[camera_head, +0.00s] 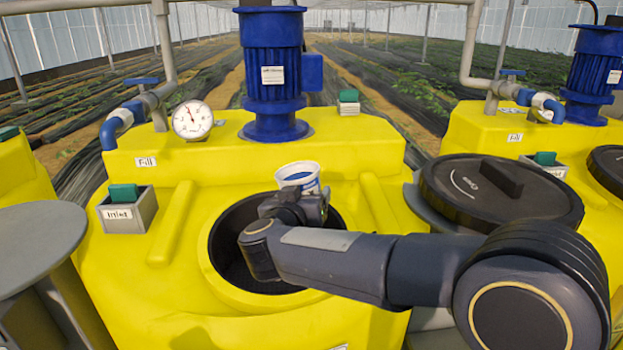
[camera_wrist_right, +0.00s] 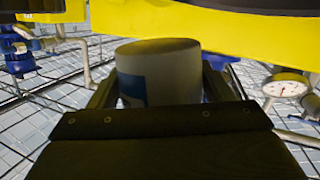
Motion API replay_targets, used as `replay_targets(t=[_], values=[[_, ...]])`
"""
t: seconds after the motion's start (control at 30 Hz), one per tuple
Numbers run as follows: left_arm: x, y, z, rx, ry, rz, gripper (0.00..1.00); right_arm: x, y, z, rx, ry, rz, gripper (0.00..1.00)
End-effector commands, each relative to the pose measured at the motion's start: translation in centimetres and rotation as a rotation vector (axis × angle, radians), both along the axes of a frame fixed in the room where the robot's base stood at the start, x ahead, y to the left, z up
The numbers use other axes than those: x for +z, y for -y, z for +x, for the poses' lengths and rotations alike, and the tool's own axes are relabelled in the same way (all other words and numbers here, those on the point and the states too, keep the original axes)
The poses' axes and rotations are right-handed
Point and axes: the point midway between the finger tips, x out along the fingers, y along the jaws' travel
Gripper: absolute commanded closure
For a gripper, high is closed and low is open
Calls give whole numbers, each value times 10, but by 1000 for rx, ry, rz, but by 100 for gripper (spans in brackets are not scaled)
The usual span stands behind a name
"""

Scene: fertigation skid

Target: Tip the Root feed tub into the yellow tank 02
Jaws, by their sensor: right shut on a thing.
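The middle yellow tank (camera_head: 130,250) has its round black opening (camera_head: 232,262) uncovered; I see no tank number on it. My right gripper (camera_head: 298,196) is shut on a small white tub (camera_head: 297,170) with a blue patch, above the far part of the opening. In the right wrist view the tub (camera_wrist_right: 160,75) sits between the fingers and looks grey with a blue label edge. That view looks upside down, with yellow tank surface at its top. The tub's name cannot be read, and I cannot tell its exact tilt or contents. My left gripper is out of view.
A black lid (camera_head: 465,185) lies on a grey stand to the right. A blue motor (camera_head: 272,60), a gauge (camera_head: 192,120) and an Inlet box (camera_head: 128,212) stand around the opening. A bare grey round stand (camera_head: 40,240) is at the left. More yellow tanks flank this one.

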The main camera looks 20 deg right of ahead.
Motion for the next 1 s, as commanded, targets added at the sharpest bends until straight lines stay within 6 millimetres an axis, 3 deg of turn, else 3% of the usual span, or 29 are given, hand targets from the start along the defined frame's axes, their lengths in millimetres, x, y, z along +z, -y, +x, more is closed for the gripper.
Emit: replay_targets(t=[0.23,0.47,0.7,1.0], values=[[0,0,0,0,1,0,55,-5,-1,0,2,1,-5,62],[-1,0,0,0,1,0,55,-24,-1,0,1,-2,-5,62],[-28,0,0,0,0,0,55,-47,-1,0,1,3,-1,62],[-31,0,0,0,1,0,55,-48,-1,0,1,2,-2,62]])
